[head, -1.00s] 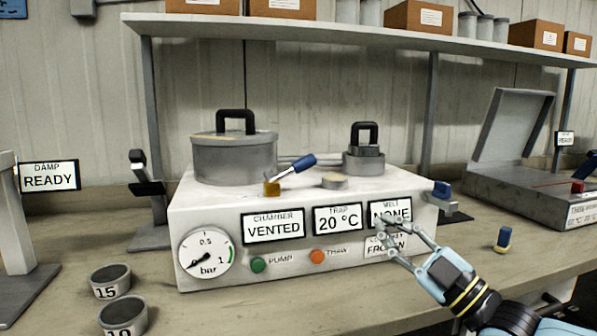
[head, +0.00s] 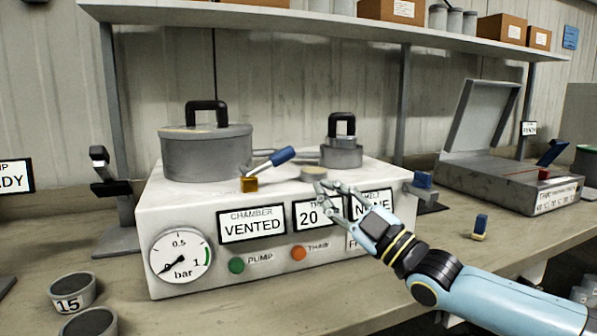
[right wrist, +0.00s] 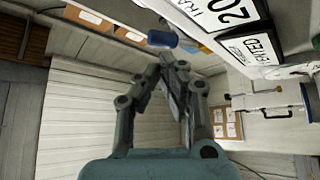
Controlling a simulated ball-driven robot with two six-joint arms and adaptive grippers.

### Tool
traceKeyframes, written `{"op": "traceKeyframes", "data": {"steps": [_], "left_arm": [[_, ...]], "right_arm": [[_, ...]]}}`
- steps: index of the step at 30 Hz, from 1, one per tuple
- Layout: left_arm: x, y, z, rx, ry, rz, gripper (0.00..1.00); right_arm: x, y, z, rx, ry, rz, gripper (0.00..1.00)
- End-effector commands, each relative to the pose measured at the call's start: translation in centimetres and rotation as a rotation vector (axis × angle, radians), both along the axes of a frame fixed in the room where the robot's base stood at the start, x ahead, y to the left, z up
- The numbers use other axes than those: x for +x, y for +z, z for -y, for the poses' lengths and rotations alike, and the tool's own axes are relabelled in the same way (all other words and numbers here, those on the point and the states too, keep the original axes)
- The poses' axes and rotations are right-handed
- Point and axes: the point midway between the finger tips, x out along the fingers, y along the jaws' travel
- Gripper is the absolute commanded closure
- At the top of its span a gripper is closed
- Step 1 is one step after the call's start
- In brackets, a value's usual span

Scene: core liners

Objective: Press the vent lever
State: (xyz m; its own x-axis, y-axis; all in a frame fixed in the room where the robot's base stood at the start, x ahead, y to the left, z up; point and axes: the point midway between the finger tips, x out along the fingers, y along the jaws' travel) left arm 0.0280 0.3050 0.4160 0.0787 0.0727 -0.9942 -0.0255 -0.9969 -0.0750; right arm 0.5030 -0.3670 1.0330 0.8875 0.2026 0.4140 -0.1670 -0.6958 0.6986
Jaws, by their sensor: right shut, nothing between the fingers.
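The vent lever (head: 283,156) has a blue handle and a brass-coloured base, and it slants up to the right on top of the white vacuum unit (head: 200,287). A blue handle end (right wrist: 164,39), probably the same lever, shows beyond my fingertips in the right wrist view. My right gripper (head: 325,196) is in front of the unit's displays, right of and below the lever and apart from it. Its fingers look closed and hold nothing; the right wrist view (right wrist: 172,62) shows them together. The chamber display (head: 251,225) reads VENTED. My left gripper is out of view.
A lidded chamber pot (head: 206,152) and a smaller trap pot (head: 341,155) stand on the unit. A gauge (head: 181,256) and green and orange buttons are on its front. An open grey case (head: 490,180) stands right. Labelled cups (head: 72,292) sit front left.

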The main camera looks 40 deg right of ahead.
Motion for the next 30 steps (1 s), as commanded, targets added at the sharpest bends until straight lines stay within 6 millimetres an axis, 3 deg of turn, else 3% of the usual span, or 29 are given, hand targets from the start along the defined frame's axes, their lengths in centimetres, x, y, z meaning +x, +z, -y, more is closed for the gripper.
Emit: {"op": "traceKeyframes", "data": {"steps": [6,12,30], "left_arm": [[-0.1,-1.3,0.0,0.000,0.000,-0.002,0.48],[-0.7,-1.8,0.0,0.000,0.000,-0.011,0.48],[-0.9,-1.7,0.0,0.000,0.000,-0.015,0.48]], "right_arm": [[4.1,1.8,-0.9,0.001,-0.002,0.004,1.00],[6.4,2.9,-1.4,0.000,-0.001,0.001,1.00],[7.2,3.4,-1.6,-0.008,-0.001,-0.003,1.00]]}}
